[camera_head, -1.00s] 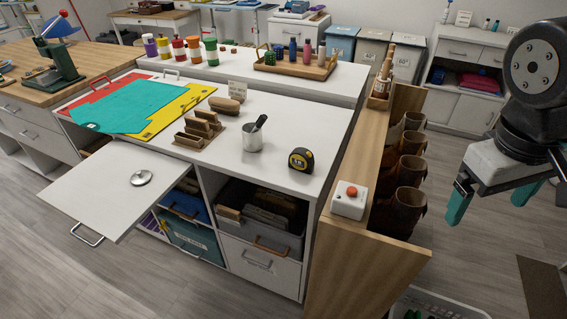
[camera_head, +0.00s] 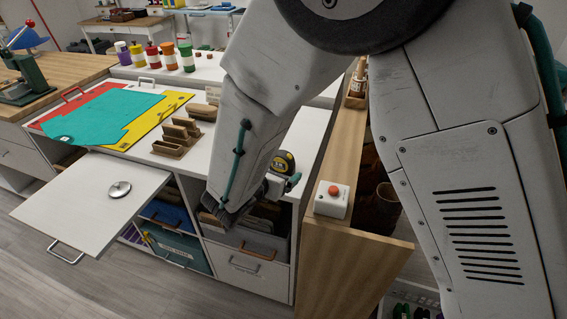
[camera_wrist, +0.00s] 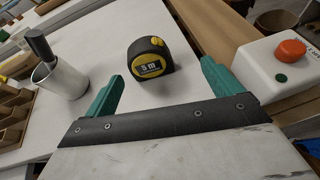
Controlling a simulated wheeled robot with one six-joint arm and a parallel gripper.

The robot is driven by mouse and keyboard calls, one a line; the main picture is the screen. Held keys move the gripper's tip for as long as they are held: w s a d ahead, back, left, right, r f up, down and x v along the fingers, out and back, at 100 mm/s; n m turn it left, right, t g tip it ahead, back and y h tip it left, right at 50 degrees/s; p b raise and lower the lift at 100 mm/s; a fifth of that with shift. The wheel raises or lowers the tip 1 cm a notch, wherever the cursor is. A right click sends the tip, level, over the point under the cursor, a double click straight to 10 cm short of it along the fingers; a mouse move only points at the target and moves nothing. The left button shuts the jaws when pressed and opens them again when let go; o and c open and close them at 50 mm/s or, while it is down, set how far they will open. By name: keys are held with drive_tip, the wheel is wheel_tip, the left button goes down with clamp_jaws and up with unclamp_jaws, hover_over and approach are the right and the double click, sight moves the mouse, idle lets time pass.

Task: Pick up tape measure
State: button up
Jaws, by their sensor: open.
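The tape measure (camera_wrist: 149,58) is black and yellow with a "5 m" label. It stands on the white countertop (camera_wrist: 110,28), and in the head view it (camera_head: 284,162) shows just past my wrist, partly hidden by my arm. My gripper (camera_wrist: 160,80) is open and empty. In the wrist view its two teal fingers point toward the tape measure, one to each side, with the tape measure a little beyond the fingertips. In the head view my arm hides most of the gripper.
A metal cup (camera_wrist: 62,80) with a dark-handled tool stands left of the tape measure. A white box with a red button (camera_wrist: 278,66) sits close to the right finger, on the wooden divider (camera_head: 337,200). Wooden holders (camera_head: 177,137) stand farther left.

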sight(280, 167)
drive_tip(key=shift+a+f+n, duration=0.5)
drive_tip(key=shift+a+f, duration=0.1)
drive_tip(key=shift+a, duration=0.1)
drive_tip(key=shift+w+a+f+y, duration=0.1)
drive_tip(key=shift+w+f+y, duration=0.05)
drive_tip(key=shift+f+y, duration=0.15)
drive_tip(key=x, duration=0.7)
drive_tip(key=shift+w+r, duration=0.25)
drive_tip(key=shift+r, duration=0.05)
drive_tip(key=shift+t, duration=0.3)
drive_tip(key=c, duration=1.2)
drive_tip(key=shift+c, duration=0.2)
